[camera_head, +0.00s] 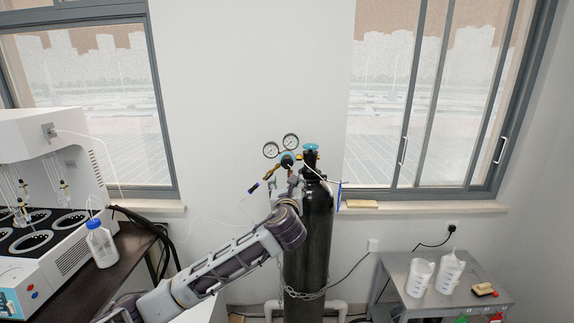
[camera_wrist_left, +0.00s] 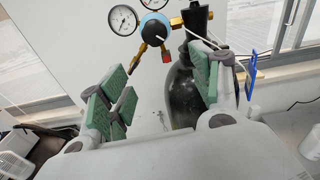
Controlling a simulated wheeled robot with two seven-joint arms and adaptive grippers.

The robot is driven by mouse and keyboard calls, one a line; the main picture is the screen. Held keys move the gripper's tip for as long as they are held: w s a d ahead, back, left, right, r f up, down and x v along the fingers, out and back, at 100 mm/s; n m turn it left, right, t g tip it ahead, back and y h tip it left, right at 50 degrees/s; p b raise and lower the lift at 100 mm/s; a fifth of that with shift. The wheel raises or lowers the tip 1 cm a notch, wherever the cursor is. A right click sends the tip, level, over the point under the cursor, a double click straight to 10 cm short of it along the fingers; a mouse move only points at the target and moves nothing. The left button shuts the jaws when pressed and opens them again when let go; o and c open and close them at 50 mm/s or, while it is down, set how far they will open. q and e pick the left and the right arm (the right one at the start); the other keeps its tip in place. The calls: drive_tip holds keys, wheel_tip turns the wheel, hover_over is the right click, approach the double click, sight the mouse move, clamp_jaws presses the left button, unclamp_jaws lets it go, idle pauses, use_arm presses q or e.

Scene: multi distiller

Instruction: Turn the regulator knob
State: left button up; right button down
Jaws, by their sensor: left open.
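The regulator (camera_head: 287,160), with a blue body and two round gauges, is mounted at the top of a dark gas cylinder (camera_head: 318,230). In the left wrist view the blue regulator (camera_wrist_left: 154,30) and its brass fittings lie just beyond the fingertips, near the top edge. My right gripper is out of view.
A white distiller (camera_head: 50,190) and a blue-capped bottle (camera_head: 101,243) stand on the left bench. At right, a small table (camera_head: 395,268) holds two white beakers. A chain (camera_head: 300,294) wraps the cylinder. A thin white tube runs from the regulator. Wall and windows stand behind.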

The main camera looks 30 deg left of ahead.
sight(287, 164)
use_arm(q)
drive_tip(key=shift+w+a+r+m+y, duration=0.1)
drive_tip(key=shift+a+r+m+y, duration=0.1)
drive_tip(key=shift+r, duration=0.25)
drive_tip(key=shift+w+a+r+m+y, duration=0.1)
drive_tip(key=shift+r+m, duration=0.1)
drive_tip(key=shift+r, duration=0.25)
drive_tip(key=shift+p+x, duration=1.5)
drive_tip(key=shift+x, duration=5.35)
drive_tip(key=shift+w+d, duration=0.1)
drive_tip(key=shift+c, duration=0.5)
drive_tip(key=c, duration=1)
